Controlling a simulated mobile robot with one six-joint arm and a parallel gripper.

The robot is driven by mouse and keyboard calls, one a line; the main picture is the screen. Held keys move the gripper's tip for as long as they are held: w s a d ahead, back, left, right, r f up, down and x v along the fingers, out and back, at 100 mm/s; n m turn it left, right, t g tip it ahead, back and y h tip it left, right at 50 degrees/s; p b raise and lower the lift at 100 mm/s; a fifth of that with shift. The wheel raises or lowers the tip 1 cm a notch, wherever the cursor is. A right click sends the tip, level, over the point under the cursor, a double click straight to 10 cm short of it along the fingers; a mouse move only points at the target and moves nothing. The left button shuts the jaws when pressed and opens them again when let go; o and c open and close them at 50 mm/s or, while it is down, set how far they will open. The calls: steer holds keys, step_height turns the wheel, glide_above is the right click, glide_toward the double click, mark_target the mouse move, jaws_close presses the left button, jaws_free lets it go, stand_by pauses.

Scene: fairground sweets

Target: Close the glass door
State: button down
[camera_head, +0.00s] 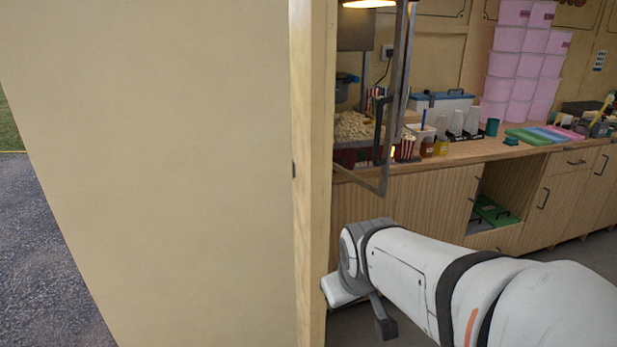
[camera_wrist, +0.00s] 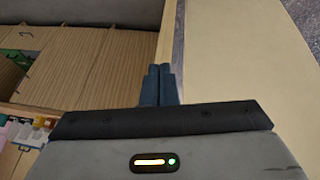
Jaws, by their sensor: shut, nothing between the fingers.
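The glass door (camera_head: 397,85) is a clear pane in a thin grey metal frame with a dark upright handle. In the head view it stands swung open from the popcorn machine (camera_head: 352,128), its lower corner hanging out past the counter's front edge. The beige wall hides the machine's left side. My gripper (camera_wrist: 158,72) shows in the wrist view with its dark fingers together and nothing between them. In the head view my wrist is low, below and apart from the door, beside the wall's edge; the fingertips are not clear there. The door is not recognisable in the wrist view.
A large beige wall (camera_head: 170,150) fills the left and ends close to my wrist. The wooden counter (camera_head: 470,152) holds a striped popcorn box (camera_head: 405,148), jars, cups and stacked pink tubs (camera_head: 520,65). Cabinets (camera_head: 425,205) stand below, with an open compartment holding green items.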

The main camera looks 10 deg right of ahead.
steer(key=w+d+r+n+t+h, duration=0.1)
steer(key=w+d+n+t, duration=0.5)
steer(key=w, duration=0.7)
steer(key=n+t+y+b, duration=0.2)
steer(key=n+t+y, duration=0.2)
steer(key=n+t, duration=0.5)
glide_toward(359, 182)
steer(key=s+a+r+n+g, duration=0.2)
steer(key=s+a+r, duration=0.1)
steer(key=s+a, duration=0.15)
steer(key=w+p, duration=0.1)
steer(key=w, duration=0.2)
steer(key=w+p, duration=0.1)
steer(key=w, duration=0.3)
steer(key=w+d+p, duration=0.1)
steer(key=w, duration=0.3)
steer(key=shift+w+d+r, duration=0.1)
steer(key=shift+w+r, duration=0.1)
steer(key=shift+r, duration=0.05)
steer(key=shift+w+d+f+p, duration=0.1)
steer(key=shift+w+d+p, duration=0.1)
steer(key=shift+d+p, duration=0.25)
steer(key=shift+d, duration=0.1)
